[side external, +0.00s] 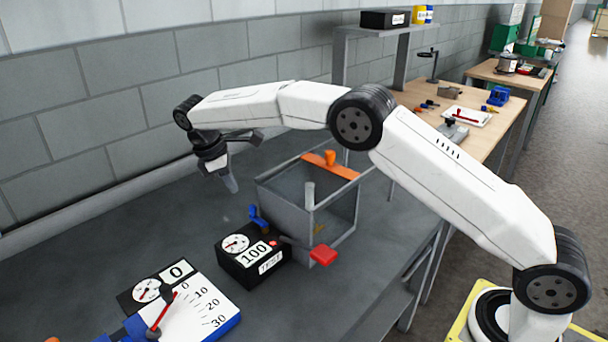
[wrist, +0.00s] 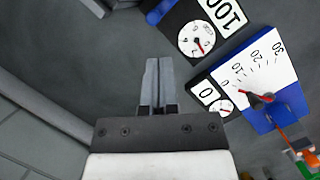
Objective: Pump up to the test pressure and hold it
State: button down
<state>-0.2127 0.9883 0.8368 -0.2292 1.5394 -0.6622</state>
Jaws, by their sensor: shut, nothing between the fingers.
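A black box with a round dial and a "100" display, with a TEST label (side external: 252,262), stands on the grey bench; it also shows in the wrist view (wrist: 178,22). A second dial box reading "0" (side external: 135,300) lies nearer, beside a white panel (side external: 205,305) marked 0 to 30 with a blue edge. In the wrist view this panel (wrist: 270,62) has a red pointer near its 0 end. My gripper (side external: 232,185) is shut and empty, pointing down above the bench, behind and left of the "100" box.
A grey open-framed tank (side external: 332,218) with an orange bar (side external: 330,166) on top stands right of my gripper. A blue fitting (side external: 258,217) is at its near left. A block wall (side external: 110,95) runs behind. The bench left of my gripper is clear.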

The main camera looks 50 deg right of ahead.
dwell(0.7)
jog(key=n+t+y, duration=0.1)
jog(key=n+y, duration=0.3)
jog(key=n, duration=0.8)
send_near(325, 250)
jog(key=shift+s, duration=0.2)
jog(key=shift+f, duration=0.15)
jog(key=shift+s+a+f, duration=0.1)
jog(key=shift+a+f, duration=0.05)
jog(key=shift+f, duration=1.5)
jog(key=shift+a+f, duration=0.2)
jog(key=shift+f, duration=1.4)
jog(key=shift+f, duration=0.15)
